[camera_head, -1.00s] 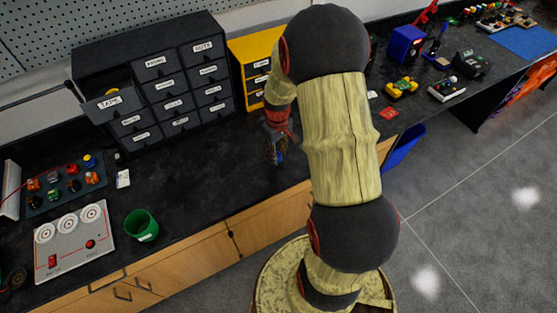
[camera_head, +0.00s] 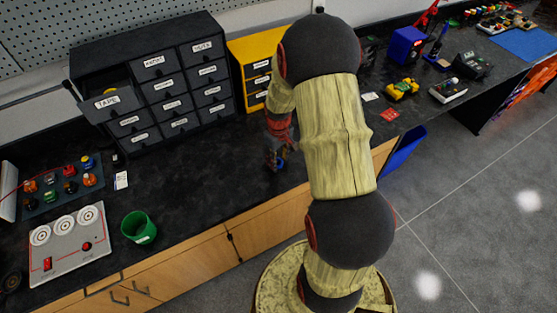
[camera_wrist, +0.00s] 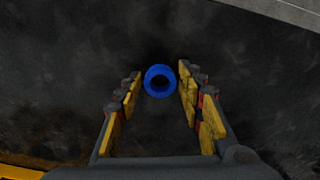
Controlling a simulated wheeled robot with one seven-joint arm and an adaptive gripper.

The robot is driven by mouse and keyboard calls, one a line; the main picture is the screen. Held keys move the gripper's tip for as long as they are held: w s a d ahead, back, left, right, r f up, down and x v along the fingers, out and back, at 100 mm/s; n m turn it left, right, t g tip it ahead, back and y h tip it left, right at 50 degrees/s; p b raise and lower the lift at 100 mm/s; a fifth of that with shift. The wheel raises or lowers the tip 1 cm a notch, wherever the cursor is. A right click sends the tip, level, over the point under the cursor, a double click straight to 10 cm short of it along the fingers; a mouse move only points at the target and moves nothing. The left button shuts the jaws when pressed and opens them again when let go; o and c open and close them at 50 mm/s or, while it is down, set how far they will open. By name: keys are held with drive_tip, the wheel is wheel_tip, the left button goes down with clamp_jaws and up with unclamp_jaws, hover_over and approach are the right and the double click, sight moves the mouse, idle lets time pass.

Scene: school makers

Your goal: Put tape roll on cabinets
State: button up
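A blue tape roll (camera_wrist: 160,81) lies on the dark counter in the wrist view, its hole facing the camera. My gripper (camera_wrist: 160,88) is open, with its yellow-padded fingers on either side of the roll and a small gap showing at its left. In the head view my gripper (camera_head: 276,158) points down low over the counter, and the roll is hard to make out there. A black drawer cabinet (camera_head: 150,47) stands against the wall to the left, its "TAPE" drawer (camera_head: 106,103) pulled out with something yellow inside. A yellow drawer cabinet (camera_head: 243,57) stands beside it, partly hidden by my arm.
A green cup (camera_head: 139,227), a grey panel with dials (camera_head: 68,245) and a board of coloured buttons (camera_head: 62,188) are on the left of the counter (camera_head: 190,180). Several gadgets, including a yellow one (camera_head: 402,89), lie to the right. The counter before the black cabinet is mostly clear.

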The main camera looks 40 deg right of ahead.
sight(279, 163)
drive_tip(key=shift+o, duration=0.9)
drive_tip(key=a+r+t+p, duration=0.15)
drive_tip(key=a+r, duration=0.25)
drive_tip(key=r, duration=0.7)
drive_tip(key=a+r+p, duration=0.2)
drive_tip(key=a+r, duration=0.1)
drive_tip(key=r, duration=0.9)
drive_tip(key=s+a+r+t, duration=0.4)
drive_tip(key=s+a+r, duration=0.9)
drive_tip(key=a, duration=0.4)
drive_tip(key=shift+s+r, duration=0.35)
drive_tip(key=shift+s, duration=0.55)
